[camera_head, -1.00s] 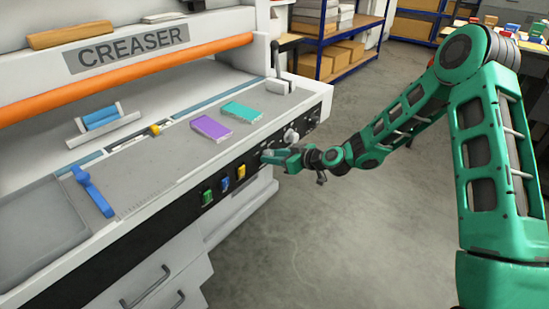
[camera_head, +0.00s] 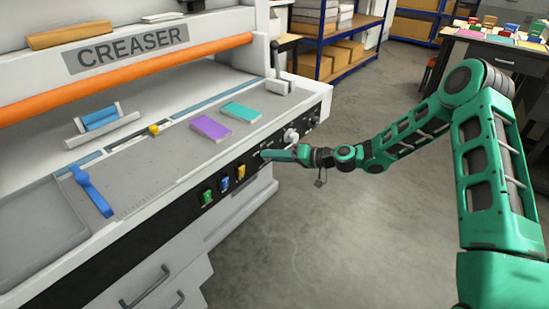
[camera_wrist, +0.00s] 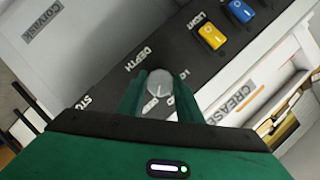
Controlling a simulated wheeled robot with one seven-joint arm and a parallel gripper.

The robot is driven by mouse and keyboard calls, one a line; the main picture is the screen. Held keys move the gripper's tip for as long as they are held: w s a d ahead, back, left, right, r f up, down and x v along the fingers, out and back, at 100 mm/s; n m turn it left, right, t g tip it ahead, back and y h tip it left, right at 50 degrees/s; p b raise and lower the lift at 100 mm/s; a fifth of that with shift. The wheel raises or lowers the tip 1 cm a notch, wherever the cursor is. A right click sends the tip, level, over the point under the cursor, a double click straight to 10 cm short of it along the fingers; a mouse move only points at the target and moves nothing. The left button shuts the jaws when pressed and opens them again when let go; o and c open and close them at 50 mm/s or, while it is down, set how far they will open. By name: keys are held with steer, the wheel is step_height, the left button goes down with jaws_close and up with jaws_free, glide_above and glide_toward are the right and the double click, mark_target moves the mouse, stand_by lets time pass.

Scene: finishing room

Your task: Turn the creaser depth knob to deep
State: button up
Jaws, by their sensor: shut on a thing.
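The depth knob (camera_wrist: 160,82) is a round grey dial on the creaser's black front panel (camera_wrist: 215,70), beside the printed word DEPTH. A dark mark on its face points toward the bottom of the wrist view; the small scale lettering around it is partly covered and hard to read. My gripper (camera_wrist: 159,92) is shut on the knob, one green finger on each side. In the head view my gripper (camera_head: 268,154) meets the panel and hides the knob.
Yellow (camera_head: 241,171), blue (camera_head: 225,184) and green (camera_head: 208,196) switches sit left of my gripper on the panel. A white knob (camera_head: 291,135) is just right. Purple (camera_head: 211,127) and teal (camera_head: 241,111) cards lie on the bed above. The floor (camera_head: 330,240) is clear.

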steer(key=shift+w+d+f+m+y, duration=0.15)
steer(key=shift+m+y, duration=0.15)
steer(key=shift+m, duration=0.4)
steer(key=o, duration=1)
steer(key=v, duration=1)
steer(key=shift+d, duration=0.35)
